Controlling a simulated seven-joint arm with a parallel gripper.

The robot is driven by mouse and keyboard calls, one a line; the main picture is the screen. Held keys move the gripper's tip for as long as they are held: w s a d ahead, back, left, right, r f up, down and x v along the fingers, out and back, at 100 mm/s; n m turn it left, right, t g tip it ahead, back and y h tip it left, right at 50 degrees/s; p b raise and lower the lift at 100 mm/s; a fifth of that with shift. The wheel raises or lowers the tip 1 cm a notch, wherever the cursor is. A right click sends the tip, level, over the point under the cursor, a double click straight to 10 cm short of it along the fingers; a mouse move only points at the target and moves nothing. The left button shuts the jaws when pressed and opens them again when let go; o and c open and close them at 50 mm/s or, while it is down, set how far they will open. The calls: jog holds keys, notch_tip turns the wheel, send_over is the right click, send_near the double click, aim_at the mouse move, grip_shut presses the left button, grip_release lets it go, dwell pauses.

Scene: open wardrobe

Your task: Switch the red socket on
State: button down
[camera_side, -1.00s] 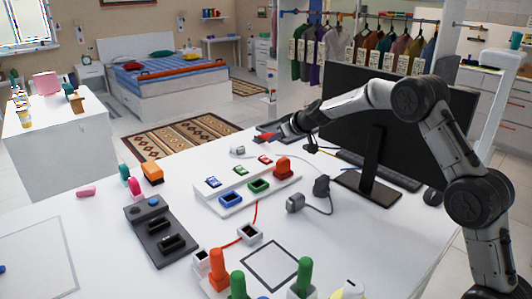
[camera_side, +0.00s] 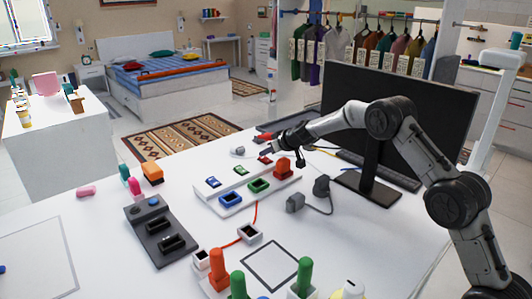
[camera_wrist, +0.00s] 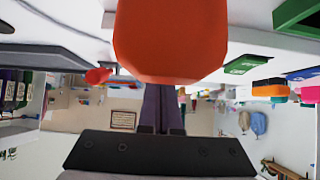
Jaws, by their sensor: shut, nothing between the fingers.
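A white power strip (camera_side: 222,208) lies on the white desk, with blue, green and red sockets and a small switch behind each. The red plug (camera_side: 283,166) stands upright at the red end and hides the red socket. It fills the top middle of the wrist view (camera_wrist: 170,40). The red switch (camera_side: 265,160) shows just left of the plug in the side view; I cannot tell its setting. In the wrist view it is hidden. My gripper (camera_side: 266,152) is shut and empty, just above and behind the red switch. Its dark fingers (camera_wrist: 164,95) point past the plug in the wrist view.
The green switch (camera_side: 240,170) and blue switch (camera_side: 213,182) are farther left on the strip. A grey plug (camera_side: 295,203) with its cable lies right of the strip. The monitor (camera_side: 400,115) stands behind at right. A dark grey block (camera_side: 160,230) sits at front left.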

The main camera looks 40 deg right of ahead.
jog(key=shift+f, duration=0.1)
jog(key=shift+w+f, duration=0.15)
jog(key=shift+f, duration=0.05)
jog(key=shift+w, duration=0.1)
jog(key=shift+w+r, duration=0.15)
jog(key=shift+w, duration=0.55)
dwell(0.3)
